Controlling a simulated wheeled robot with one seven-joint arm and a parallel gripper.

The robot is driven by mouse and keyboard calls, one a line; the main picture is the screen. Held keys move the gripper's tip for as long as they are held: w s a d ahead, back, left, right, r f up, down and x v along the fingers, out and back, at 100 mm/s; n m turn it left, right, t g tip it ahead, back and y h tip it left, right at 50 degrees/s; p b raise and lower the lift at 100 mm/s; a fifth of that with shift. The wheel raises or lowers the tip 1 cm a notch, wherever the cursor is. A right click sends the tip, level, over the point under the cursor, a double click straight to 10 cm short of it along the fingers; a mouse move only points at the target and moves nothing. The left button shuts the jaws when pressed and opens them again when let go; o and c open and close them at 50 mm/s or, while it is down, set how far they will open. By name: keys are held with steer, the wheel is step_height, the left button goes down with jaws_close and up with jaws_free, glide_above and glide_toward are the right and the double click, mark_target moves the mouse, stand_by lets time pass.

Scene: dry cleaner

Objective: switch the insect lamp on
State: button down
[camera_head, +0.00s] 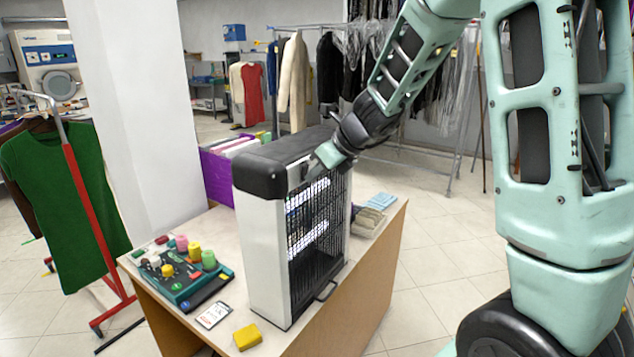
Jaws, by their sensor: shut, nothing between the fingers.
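The insect lamp (265,250) stands upright on the wooden table (375,285). It has pale sides, a black top cover and a black wire grille at the front. Two bright bluish-white tubes (308,239) show behind the grille and look lit. My gripper (314,171) is shut and empty at the upper front edge of the lamp, just under the black cover. Its fingertips hide that spot, so I cannot see a switch there or tell whether they touch the lamp.
A green sewing tray with thread spools (183,268), a white card (214,315) and a yellow block (247,337) lie left of the lamp. Folded cloths (369,220) lie at its right. A purple box (217,176) stands behind. Clothes racks stand around; floor at right is clear.

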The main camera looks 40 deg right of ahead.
steer(key=shift+w+a+f+t+b, duration=0.1)
steer(key=shift+f+t+b, duration=0.25)
steer(key=shift+b, duration=0.85)
steer(key=shift+a+r, duration=0.1)
steer(key=shift+r, duration=0.15)
